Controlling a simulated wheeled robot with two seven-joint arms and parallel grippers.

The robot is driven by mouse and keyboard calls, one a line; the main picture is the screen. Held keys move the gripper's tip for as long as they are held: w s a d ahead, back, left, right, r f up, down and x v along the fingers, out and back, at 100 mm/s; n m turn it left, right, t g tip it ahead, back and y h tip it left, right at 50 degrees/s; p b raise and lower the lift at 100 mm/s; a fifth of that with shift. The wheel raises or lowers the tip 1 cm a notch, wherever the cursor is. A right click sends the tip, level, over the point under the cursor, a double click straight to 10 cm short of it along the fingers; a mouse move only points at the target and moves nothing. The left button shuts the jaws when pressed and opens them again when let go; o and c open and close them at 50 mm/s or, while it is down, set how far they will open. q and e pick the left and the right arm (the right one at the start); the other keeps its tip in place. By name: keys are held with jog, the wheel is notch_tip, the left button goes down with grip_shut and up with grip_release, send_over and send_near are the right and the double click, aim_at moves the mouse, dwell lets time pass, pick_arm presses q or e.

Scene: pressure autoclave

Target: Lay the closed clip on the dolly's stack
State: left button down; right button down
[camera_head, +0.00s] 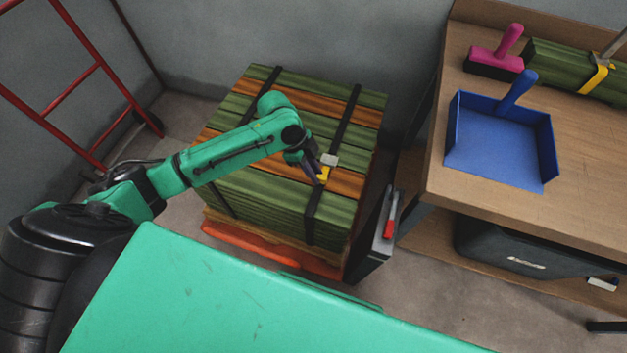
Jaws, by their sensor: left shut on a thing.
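The stack (235,125) of green and orange-brown boards is bound with black straps and sits on the low orange dolly (250,244). My left gripper (316,172) is over the front right part of the stack's top, close to a black strap. It is shut on a small yellow and pale grey piece, which looks like the clip (324,174). The gripper's fingers partly hide the clip. I cannot tell whether the clip touches the boards. My right gripper is out of view.
A wooden bench (590,213) at right holds a blue dustpan (495,140), a pink-handled brush (495,60) and a green bundle (560,67) with a yellow clamp (597,80). A red hand truck (75,90) stands at left. A dark panel (376,245) stands right of the stack.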

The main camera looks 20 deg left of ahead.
aim_at(319, 190)
pick_arm(q)
notch_tip(319, 190, down, 5)
jog(key=shift+r+b, duration=0.1)
jog(key=shift+b, duration=0.35)
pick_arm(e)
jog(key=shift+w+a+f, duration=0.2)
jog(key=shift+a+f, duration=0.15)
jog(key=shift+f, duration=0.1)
pick_arm(q)
jog(key=shift+f, duration=0.2)
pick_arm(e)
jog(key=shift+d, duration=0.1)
pick_arm(q)
jog(key=shift+f, duration=0.1)
jog(key=c, duration=0.8)
grip_release()
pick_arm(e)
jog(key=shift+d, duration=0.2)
pick_arm(q)
jog(key=p+v, duration=0.2)
jog(key=v, duration=1)
jog(key=shift+r, duration=0.25)
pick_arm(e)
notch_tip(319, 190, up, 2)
